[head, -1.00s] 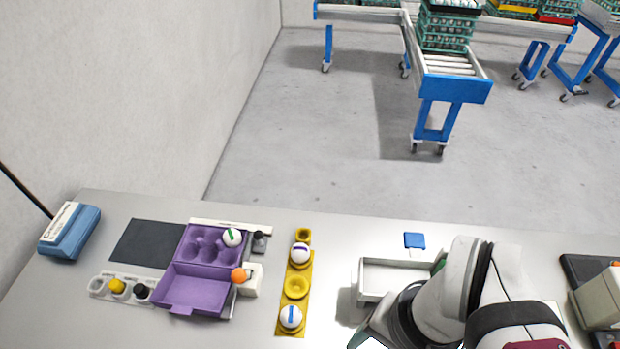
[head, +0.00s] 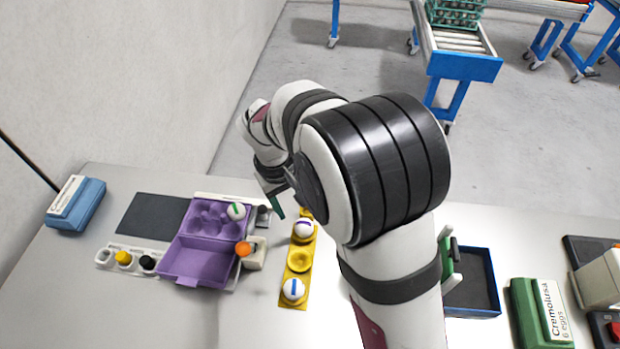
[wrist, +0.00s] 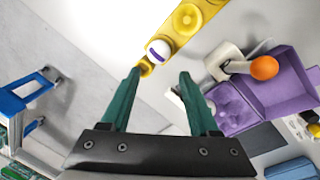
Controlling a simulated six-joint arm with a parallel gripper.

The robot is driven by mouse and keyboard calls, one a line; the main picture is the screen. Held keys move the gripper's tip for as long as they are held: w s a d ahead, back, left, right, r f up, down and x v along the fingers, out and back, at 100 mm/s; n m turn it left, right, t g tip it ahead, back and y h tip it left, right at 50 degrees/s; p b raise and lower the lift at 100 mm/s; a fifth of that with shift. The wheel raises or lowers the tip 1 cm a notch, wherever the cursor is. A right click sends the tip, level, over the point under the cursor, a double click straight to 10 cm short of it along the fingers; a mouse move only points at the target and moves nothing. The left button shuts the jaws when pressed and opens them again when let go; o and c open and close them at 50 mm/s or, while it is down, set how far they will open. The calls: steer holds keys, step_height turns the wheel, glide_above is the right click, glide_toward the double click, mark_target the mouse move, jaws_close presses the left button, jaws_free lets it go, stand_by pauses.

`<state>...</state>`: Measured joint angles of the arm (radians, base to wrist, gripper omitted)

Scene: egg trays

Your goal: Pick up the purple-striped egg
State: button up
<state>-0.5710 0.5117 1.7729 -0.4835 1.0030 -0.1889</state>
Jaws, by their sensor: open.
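The purple-striped white egg (head: 304,229) sits in a cup of the yellow holder (head: 299,275). In the wrist view this egg (wrist: 158,50) shows just beyond the fingertips, between them in the picture and nearer the left one. My gripper (wrist: 160,75) is open with its green fingers apart and nothing between them. In the head view my gripper (head: 277,207) hangs up and left of the egg, near the far end of the holder. My arm hides part of the far right of the holder.
A blue-striped egg (head: 292,289) sits in the near cup, with an empty cup between. The open purple carton (head: 192,262) at left holds a green-striped egg (head: 236,211). A dark tray (head: 494,279) and green carton (head: 543,310) are at right.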

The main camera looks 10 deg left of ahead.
mark_target(302, 223)
steer(key=f, duration=0.3)
steer(key=d+f, duration=0.1)
steer(key=f, duration=0.2)
steer(key=w+f, duration=0.1)
steer(key=f, duration=0.2)
steer(key=shift+d+f, duration=0.3)
steer(key=shift+f, duration=0.05)
steer(key=shift+s, duration=0.1)
steer(key=c, duration=0.5)
